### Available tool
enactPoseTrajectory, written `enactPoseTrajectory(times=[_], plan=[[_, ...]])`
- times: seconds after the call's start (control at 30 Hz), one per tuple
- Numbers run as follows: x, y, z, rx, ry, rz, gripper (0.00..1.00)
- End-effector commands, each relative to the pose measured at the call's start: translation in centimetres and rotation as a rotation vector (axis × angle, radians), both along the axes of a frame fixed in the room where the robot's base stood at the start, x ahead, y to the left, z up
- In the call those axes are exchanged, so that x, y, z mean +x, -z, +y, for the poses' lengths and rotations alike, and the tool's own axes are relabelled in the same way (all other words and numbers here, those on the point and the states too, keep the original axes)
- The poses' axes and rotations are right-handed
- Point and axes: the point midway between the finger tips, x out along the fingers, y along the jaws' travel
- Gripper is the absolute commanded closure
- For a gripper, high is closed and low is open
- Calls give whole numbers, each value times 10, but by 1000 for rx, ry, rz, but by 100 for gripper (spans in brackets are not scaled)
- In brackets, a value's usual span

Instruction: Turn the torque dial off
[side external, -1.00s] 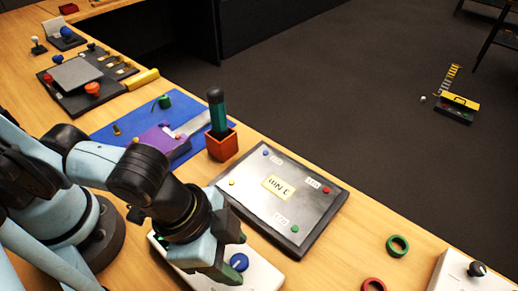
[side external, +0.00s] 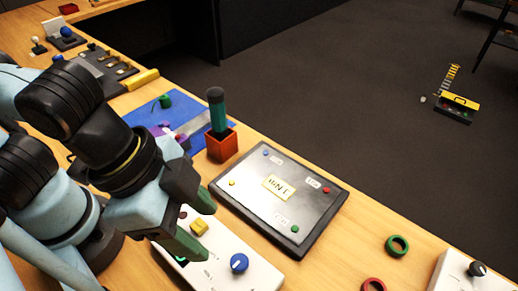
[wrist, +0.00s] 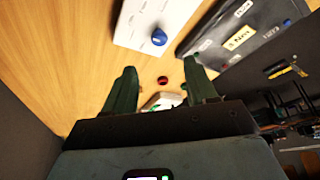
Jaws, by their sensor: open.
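A round blue dial (side external: 239,263) with a pale pointer line sits on a white panel (side external: 222,272) at the bottom middle of the side view. The blue dial also shows in the wrist view (wrist: 159,37). A second, black dial (side external: 477,269) stands on a white box (side external: 450,278) at the lower right. I cannot read which dial is for torque. My gripper (side external: 200,224) is open and empty, raised above the white panel and apart from the blue dial. Its two green fingers also show spread in the wrist view (wrist: 162,70).
The white panel also carries a yellow knob (side external: 199,228). A dark-framed plate (side external: 300,205) with coloured buttons lies beside it. An orange box (side external: 221,146) holds a green-handled tool. A green ring (side external: 397,246) and a red ring (side external: 373,284) lie on otherwise bare wood.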

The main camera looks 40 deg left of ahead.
Motion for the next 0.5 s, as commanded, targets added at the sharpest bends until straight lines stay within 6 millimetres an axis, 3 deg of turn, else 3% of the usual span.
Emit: enactPoseTrajectory(times=[0.2,0.5], plan=[[-3,-12,5,-1,1,1,43],[-3,-15,6,-1,1,1,43]])
